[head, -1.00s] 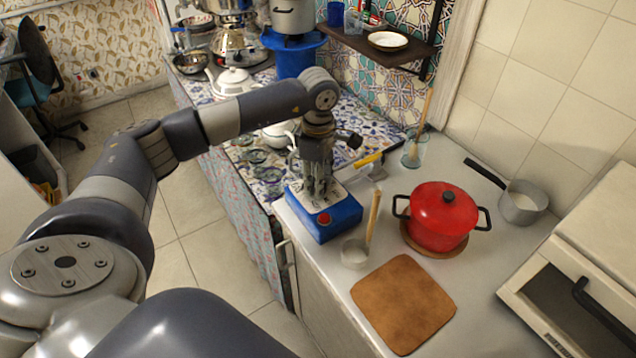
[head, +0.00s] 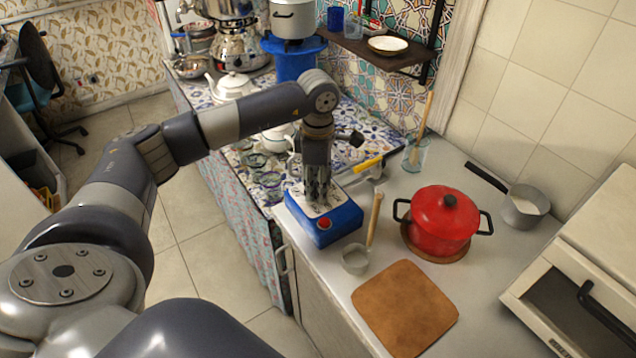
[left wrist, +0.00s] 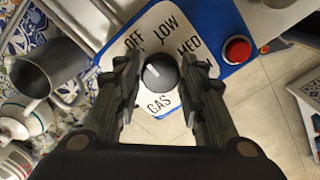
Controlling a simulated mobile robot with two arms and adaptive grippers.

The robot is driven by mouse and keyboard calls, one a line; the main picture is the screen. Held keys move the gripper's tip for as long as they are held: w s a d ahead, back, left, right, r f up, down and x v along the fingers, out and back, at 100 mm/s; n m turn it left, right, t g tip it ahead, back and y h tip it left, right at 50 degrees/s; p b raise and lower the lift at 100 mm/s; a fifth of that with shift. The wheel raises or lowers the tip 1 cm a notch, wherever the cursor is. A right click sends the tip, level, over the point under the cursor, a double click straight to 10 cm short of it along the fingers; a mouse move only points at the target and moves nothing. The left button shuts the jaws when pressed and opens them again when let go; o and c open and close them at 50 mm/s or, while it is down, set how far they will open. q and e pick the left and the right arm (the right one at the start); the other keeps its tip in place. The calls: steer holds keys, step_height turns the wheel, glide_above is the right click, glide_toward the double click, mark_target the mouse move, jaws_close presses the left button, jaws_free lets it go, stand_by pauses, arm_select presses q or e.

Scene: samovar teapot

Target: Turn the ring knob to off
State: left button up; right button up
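A blue box (head: 338,226) with a white label plate and a red button (head: 324,224) sits on the counter's left part. In the left wrist view, the round black knob (left wrist: 161,72) has a white mark, with the words OFF, LOW, MED and GAS on the plate (left wrist: 150,35) around it. My left gripper (head: 318,203) points down over the plate. In the left wrist view, its fingers (left wrist: 160,80) are apart on either side of the knob, with narrow gaps visible. In the head view, the fingers hide the knob. My right gripper is not in view.
A small ladle cup (head: 355,260) with a wooden handle stands close to the box's right. Further right are a red pot (head: 444,217), a brown board (head: 404,307) and a grey saucepan (head: 524,207). A white teapot (head: 232,88) and glasses stand on the tiled counter behind.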

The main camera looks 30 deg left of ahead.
arm_select(q)
steer(key=shift+o, duration=0.6)
steer(key=shift+r, duration=0.15)
step_height(320, 180, up, 12)
steer(key=shift+f, duration=0.2)
stand_by(0.4)
